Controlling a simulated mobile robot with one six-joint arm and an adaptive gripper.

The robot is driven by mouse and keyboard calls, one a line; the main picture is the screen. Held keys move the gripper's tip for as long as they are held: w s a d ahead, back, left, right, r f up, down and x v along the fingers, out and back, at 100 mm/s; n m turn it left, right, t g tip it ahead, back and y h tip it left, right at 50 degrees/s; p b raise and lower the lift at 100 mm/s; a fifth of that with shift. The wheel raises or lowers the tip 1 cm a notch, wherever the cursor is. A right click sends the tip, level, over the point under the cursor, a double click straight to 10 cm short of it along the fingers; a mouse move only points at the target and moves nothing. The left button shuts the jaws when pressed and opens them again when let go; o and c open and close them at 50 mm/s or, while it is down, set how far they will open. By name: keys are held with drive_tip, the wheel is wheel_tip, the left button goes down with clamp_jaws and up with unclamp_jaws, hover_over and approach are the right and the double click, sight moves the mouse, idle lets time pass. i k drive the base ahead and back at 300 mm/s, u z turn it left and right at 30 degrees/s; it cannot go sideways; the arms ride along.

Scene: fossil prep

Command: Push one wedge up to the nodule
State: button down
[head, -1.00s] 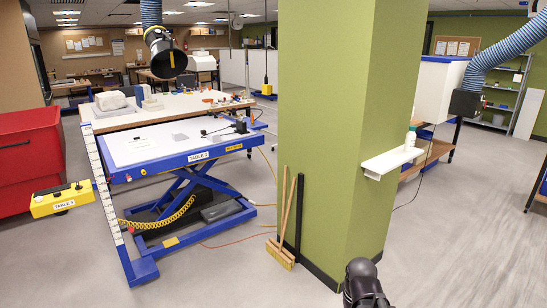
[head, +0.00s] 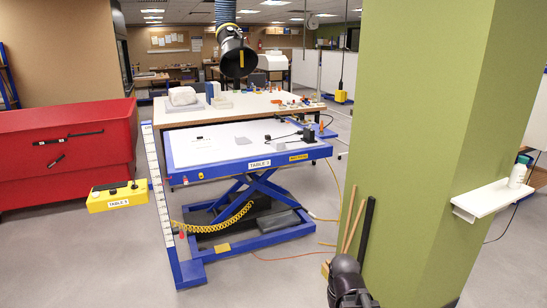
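A pale block that may be the nodule (head: 182,97) sits at the left of the wooden bench behind the blue lift table (head: 240,165). On the lift table's white top (head: 205,147) lie a flat grey piece (head: 243,140) and small dark items (head: 197,139); I cannot tell whether any is a wedge. Part of my arm shows dark at the bottom edge, in front of the pillar. My gripper's fingers are not visible, so I cannot see what they hold.
A green pillar (head: 430,130) with a white shelf (head: 492,199) and bottle (head: 518,172) stands close on the right. A black extraction hood (head: 237,55) hangs above. Grey floor (head: 90,260) is clear front left.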

sight(279, 145)
drive_tip(key=u, duration=0.2)
drive_tip(key=i, duration=2.35)
drive_tip(key=z, duration=0.35)
drive_tip(key=i, duration=1)
drive_tip(key=z, duration=0.2)
